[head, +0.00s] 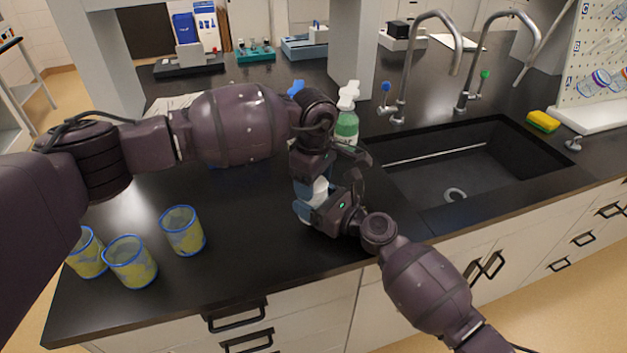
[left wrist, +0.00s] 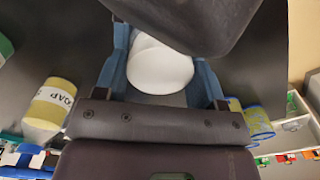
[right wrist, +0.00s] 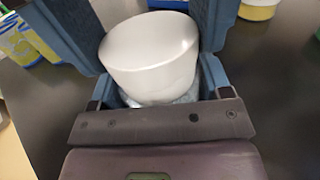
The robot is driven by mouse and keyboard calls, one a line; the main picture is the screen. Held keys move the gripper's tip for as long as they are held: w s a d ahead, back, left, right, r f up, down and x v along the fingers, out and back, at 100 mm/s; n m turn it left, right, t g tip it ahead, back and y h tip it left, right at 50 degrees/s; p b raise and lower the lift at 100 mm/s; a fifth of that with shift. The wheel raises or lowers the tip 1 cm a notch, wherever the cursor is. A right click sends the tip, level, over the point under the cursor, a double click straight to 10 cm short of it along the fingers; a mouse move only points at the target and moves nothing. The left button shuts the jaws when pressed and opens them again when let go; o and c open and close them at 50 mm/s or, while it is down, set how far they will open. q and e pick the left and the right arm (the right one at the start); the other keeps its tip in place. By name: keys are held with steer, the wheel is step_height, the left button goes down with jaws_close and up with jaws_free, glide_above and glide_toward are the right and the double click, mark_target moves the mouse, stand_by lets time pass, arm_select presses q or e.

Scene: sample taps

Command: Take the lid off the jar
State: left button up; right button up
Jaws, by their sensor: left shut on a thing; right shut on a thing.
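The white lid (right wrist: 150,55) sits at the top of a pale, see-through jar (right wrist: 165,98), of which only a bluish strip shows in the right wrist view. My left gripper (head: 325,165) reaches down from above and is shut on the lid; its white top shows between the fingers in the left wrist view (left wrist: 160,68). My right gripper (head: 318,205) comes from the front right and is shut on the jar, low beside the left one. The two grippers hide most of the jar in the head view. I cannot tell whether the lid is loose.
Several yellow cups with blue rims (head: 183,232) stand at the counter's front left. A green soap bottle (head: 347,125) stands behind my grippers. The dark sink (head: 440,175) with tall taps (head: 405,80) lies to the right, with a yellow sponge (head: 543,121) beyond it.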

arm_select(q)
steer(key=n, duration=0.5)
steer(key=shift+n, duration=0.3)
steer(key=n, duration=1.3)
steer(key=shift+r+n, duration=0.1)
steer(key=shift+n, duration=0.2)
steer(key=n, duration=1.7)
steer(key=shift+n, duration=0.4)
